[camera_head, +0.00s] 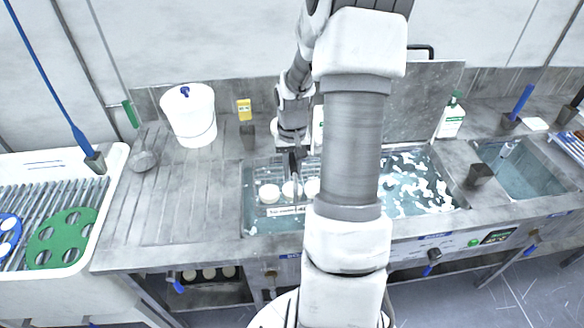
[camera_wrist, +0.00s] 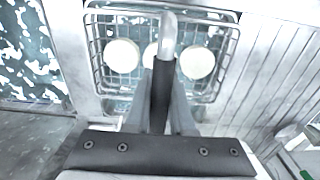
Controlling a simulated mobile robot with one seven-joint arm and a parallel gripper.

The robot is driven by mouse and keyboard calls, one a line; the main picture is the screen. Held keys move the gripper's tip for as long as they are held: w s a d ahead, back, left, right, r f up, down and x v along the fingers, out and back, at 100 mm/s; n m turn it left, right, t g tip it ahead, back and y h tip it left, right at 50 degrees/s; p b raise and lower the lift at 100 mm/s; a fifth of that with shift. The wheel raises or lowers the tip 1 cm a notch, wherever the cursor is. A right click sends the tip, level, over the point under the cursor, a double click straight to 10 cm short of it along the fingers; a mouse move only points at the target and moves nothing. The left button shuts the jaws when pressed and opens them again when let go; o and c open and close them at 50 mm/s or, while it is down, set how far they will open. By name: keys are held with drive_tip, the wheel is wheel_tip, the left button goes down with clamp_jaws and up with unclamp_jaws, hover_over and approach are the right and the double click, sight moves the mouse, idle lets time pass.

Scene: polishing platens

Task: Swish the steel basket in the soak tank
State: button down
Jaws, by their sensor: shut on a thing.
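The steel basket (camera_head: 289,210) is a wire basket with several white round discs in it. It sits in or just over the left tank (camera_head: 250,222), whose teal liquid shows beside it. In the wrist view the basket (camera_wrist: 222,95) lies beyond my fingers, with its handle running up between them. My gripper (camera_head: 294,156) is above the basket, shut on its dark handle grip. In the wrist view my gripper (camera_wrist: 161,95) closes around that grip. My arm hides the tank's right part in the head view. How deep the basket sits is unclear.
A foamy tank (camera_head: 415,180) lies right of my arm, and another basin (camera_head: 520,168) further right. A white bucket (camera_head: 190,115) stands on the ribbed drainboard at left. A white bottle (camera_head: 451,118) stands behind the foamy tank. A white sink (camera_head: 90,215) holds green and blue discs.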

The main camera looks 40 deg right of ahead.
wheel_tip(320, 180, down, 20)
drive_tip(key=b, duration=1.4)
drive_tip(key=shift+r, duration=0.15)
drive_tip(key=shift+r, duration=0.15)
idle(1.2)
idle(1.3)
idle(1.4)
